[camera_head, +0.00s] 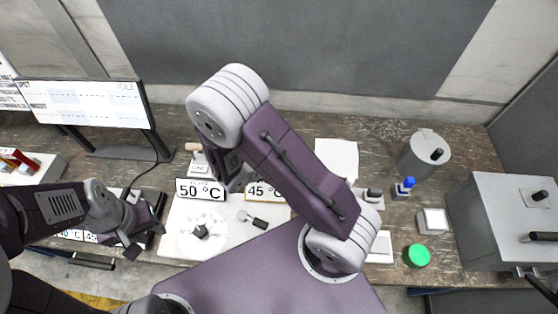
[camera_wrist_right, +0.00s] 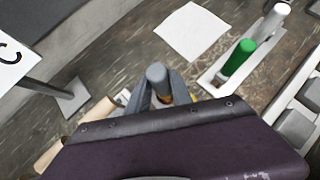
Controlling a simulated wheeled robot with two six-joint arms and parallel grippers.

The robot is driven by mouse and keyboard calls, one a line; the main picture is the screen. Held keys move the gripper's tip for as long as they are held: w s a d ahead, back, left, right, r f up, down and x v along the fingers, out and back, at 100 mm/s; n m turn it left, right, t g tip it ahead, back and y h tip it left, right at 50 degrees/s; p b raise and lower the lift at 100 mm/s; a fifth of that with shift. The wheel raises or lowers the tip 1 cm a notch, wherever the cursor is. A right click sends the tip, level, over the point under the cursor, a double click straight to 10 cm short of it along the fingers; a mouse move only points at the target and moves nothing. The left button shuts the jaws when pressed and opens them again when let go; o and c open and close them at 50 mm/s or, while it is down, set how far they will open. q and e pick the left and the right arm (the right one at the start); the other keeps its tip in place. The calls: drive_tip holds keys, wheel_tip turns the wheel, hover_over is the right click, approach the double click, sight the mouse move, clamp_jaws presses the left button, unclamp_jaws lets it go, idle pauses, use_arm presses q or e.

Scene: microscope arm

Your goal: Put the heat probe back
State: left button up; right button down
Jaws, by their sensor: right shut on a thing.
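My right gripper (camera_wrist_right: 160,90) is shut on a grey, round-ended rod (camera_wrist_right: 157,73), which looks like the heat probe, with a small orange patch beside it. The rod's lower part is hidden by my gripper body. In the head view my right arm covers the gripper tips and the rod, near the "50 °C" sign (camera_head: 200,190) and the "45 °C" sign (camera_head: 265,191). My left gripper (camera_head: 146,232) is open and empty at the left, over the bench's front edge. I cannot make out the probe's holder.
A wooden-handled tool (camera_wrist_right: 103,109) lies beside my right gripper. A green cylinder (camera_wrist_right: 240,58) stands on a white tray beyond. A white sheet (camera_wrist_right: 192,32) lies flat. A monitor (camera_head: 85,104) stands left; a metal pot (camera_head: 424,155), a green-capped item (camera_head: 417,256) and a grey box (camera_head: 510,205) stand right.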

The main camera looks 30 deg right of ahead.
drive_tip(key=shift+f, duration=0.2)
drive_tip(key=c, duration=1.1)
unclamp_jaws()
drive_tip(key=shift+r, duration=0.15)
drive_tip(key=shift+c, duration=0.2)
drive_tip(key=shift+s, duration=0.1)
